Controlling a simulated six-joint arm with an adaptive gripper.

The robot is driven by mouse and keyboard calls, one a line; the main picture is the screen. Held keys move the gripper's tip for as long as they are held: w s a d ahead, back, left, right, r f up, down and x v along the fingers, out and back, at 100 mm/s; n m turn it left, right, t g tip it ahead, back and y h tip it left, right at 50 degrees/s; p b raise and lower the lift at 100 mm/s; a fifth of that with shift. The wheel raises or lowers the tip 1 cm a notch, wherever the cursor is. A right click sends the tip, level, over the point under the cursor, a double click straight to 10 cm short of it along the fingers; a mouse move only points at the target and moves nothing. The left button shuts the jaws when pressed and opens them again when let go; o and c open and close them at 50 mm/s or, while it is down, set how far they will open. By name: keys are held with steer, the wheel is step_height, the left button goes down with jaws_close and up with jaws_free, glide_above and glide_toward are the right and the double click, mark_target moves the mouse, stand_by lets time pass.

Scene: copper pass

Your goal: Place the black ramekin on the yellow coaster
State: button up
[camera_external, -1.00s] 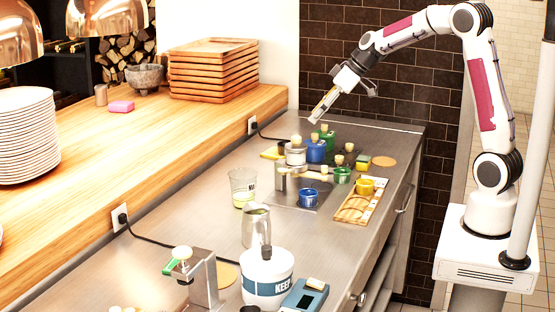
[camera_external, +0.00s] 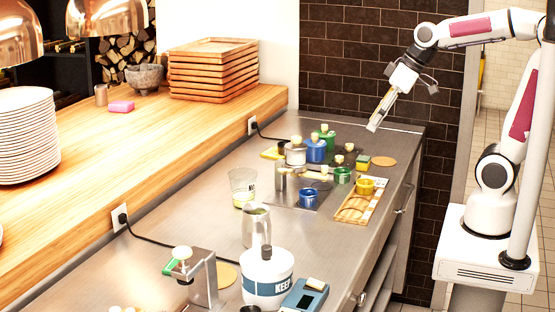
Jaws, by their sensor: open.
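My gripper (camera_external: 374,126) is open and holds nothing that I can see. It hangs in the air above the far right end of the steel counter, pointing down and left. A flat round tan-yellow disc (camera_external: 384,160), which looks like a coaster, lies on the counter below it, near the right edge. A similar disc (camera_external: 228,276) lies in the front, partly hidden by a metal stand. A small dark round rim (camera_external: 250,308) shows at the bottom picture edge and may be the black ramekin. It is cut off, so I cannot be sure.
Several coloured pots, including a blue one (camera_external: 315,151) and a green one (camera_external: 342,175), crowd the far counter. A yellow cup (camera_external: 366,186) sits on a wooden tray (camera_external: 353,209). A steel pitcher (camera_external: 256,228) and white canister (camera_external: 267,278) stand nearer.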

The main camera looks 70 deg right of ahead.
steer(key=s+f+m+h, duration=0.1)
steer(key=s+f, duration=0.2)
steer(key=s, duration=0.9)
steer(key=shift+s+a, duration=0.35)
